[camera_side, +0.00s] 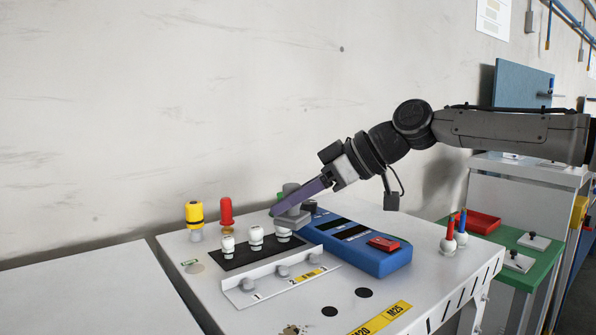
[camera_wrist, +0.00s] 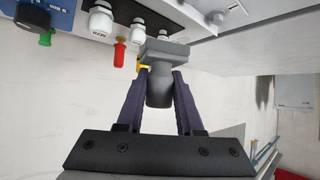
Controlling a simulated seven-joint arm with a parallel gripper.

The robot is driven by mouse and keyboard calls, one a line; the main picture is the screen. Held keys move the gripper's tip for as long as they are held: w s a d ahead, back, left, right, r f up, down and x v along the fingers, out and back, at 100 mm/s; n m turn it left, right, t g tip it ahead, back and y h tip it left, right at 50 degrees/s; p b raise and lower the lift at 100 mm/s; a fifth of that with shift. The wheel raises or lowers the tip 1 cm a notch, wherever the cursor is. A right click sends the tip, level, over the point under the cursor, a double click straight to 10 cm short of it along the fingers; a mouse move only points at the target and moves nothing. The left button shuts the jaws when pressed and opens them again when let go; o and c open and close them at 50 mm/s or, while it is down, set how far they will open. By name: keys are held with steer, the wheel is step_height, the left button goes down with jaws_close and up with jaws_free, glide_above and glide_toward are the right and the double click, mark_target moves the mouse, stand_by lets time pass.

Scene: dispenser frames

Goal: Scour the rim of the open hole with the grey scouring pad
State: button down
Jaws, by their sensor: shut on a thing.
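My gripper (camera_side: 278,210) is shut on a grey tool with a wide flat block, which I take to be the grey scouring pad (camera_side: 293,219). In the wrist view the pad (camera_wrist: 162,50) is between the fingertips of my gripper (camera_wrist: 160,75), its wide block pointing away from me. In the side view the pad is at the back of the worktop, by the rightmost white fitting. I cannot tell whether it touches anything. Two round black spots, a near one (camera_side: 329,311) and a far one (camera_side: 363,293), look like holes in the worktop. I cannot tell which is the open hole.
White fittings (camera_side: 256,238) stand on a black strip, with a numbered white rail (camera_side: 285,279) in front. Yellow (camera_side: 195,213) and red (camera_side: 226,211) capped pieces stand behind. A blue case (camera_side: 368,258) lies to the right. The worktop's left panel (camera_side: 80,290) is bare.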

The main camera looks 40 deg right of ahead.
mark_target(281, 322)
steer(key=s+a+n+g+y, duration=0.35)
steer(key=s+a, duration=0.55)
steer(key=s, duration=0.5)
steer(key=shift+n+t+h, duration=0.25)
steer(key=shift+n+h, duration=0.1)
steer(key=shift+s+a+f, duration=0.1)
steer(key=shift+f, duration=1.9)
steer(key=shift+s+a+f, duration=0.1)
steer(key=shift+f, duration=1.9)
steer(key=shift+w+f, duration=0.25)
steer(key=shift+w, duration=1.9)
steer(key=shift+s, duration=2.1)
step_height(281, 322, up, 8)
steer(key=shift+r, duration=0.15)
steer(key=shift+d, duration=0.1)
